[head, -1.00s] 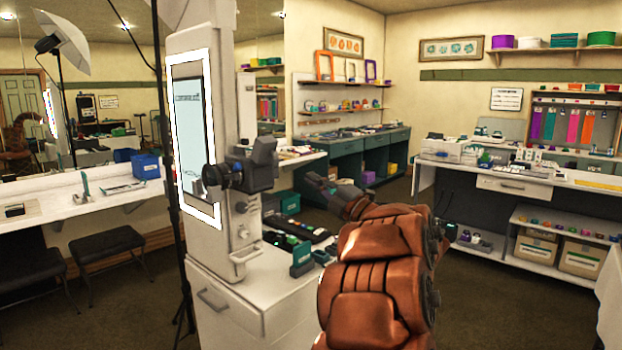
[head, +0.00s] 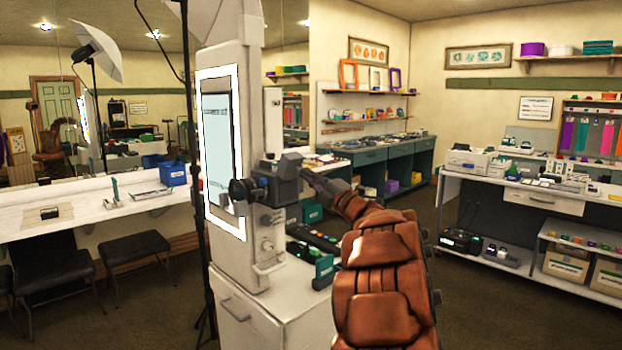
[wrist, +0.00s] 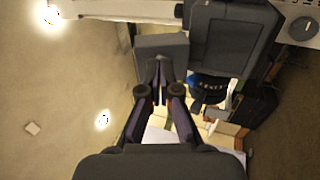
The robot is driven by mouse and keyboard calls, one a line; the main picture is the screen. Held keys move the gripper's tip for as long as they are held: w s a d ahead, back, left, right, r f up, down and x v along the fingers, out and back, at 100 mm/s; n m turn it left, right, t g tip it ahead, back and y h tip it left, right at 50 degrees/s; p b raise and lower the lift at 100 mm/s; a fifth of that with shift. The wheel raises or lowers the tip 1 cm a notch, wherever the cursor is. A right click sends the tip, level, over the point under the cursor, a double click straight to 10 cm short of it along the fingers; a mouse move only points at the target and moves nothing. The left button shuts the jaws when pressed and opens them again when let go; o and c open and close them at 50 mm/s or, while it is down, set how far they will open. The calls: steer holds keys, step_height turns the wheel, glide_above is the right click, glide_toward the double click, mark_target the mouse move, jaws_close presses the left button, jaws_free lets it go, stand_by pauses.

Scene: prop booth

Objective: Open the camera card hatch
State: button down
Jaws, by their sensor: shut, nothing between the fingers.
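The dark camera (head: 270,190) is mounted on the white booth column, its lens pointing left in the head view. A lighter grey block (head: 288,165) sticks up from its top; the camera body (wrist: 235,40) and this block (wrist: 162,46) also show in the wrist view. I cannot make out the card hatch or whether it is open. My gripper (head: 308,175) is just right of the camera. In the wrist view my gripper (wrist: 158,72) is shut and empty, its tips at the edge of the grey block; I cannot tell whether they touch.
The white column (head: 230,130) carries a lit screen (head: 218,150). Below the camera, a white cabinet (head: 255,308) holds a dark tray (head: 312,238) and a green holder (head: 323,271). A light stand rises left of the column.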

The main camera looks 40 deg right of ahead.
steer(key=shift+a+r+g+p, duration=0.1)
steer(key=shift+r+g+p, duration=0.4)
steer(key=shift+r+p, duration=0.55)
steer(key=shift+w+r+g+p, duration=0.15)
steer(key=shift+g+p, duration=0.35)
steer(key=shift+p, duration=0.6)
steer(key=shift+r+g+p, duration=0.1)
steer(key=shift+g+p, duration=0.3)
steer(key=shift+p, duration=0.4)
steer(key=shift+f, duration=0.25)
steer(key=s+f+b, duration=0.2)
steer(key=s+b, duration=0.1)
steer(key=s, duration=1)
steer(key=shift+s+d+f+b, duration=0.2)
steer(key=shift+s+d+b, duration=0.05)
steer(key=shift+s+b, duration=0.1)
